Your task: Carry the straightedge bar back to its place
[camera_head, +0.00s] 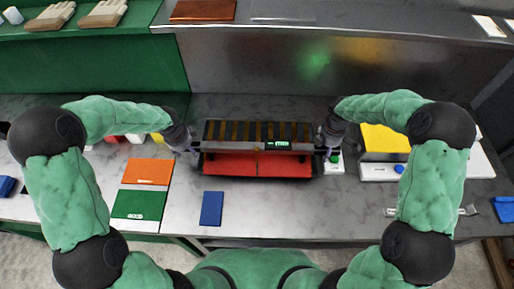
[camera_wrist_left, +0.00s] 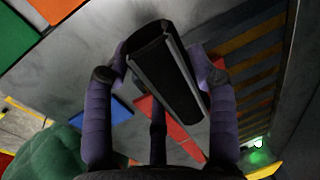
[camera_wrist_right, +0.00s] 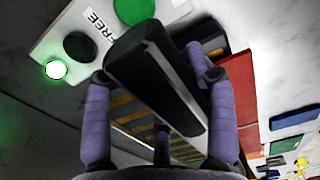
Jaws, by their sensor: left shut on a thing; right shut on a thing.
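The straightedge bar (camera_head: 235,146) is a long grey bar with dark ends, lying level from left to right across the front of the tilting positioner. My left gripper (camera_head: 193,147) is shut on its left end, and my right gripper (camera_head: 325,148) is shut on its right end. The dark end of the bar shows between the fingers in the left wrist view (camera_wrist_left: 165,70) and in the right wrist view (camera_wrist_right: 155,75). The positioner has a dark bed with yellow stripes (camera_head: 245,130) behind the bar and a red front (camera_head: 258,165) below it. I cannot tell whether the bar touches it.
An orange panel (camera_head: 147,171) and a green "GOOD" panel (camera_head: 138,205) lie left. A blue pad (camera_head: 211,208) lies in front. A button box (camera_head: 334,164) stands close by my right gripper. A yellow block (camera_head: 383,139) is further right.

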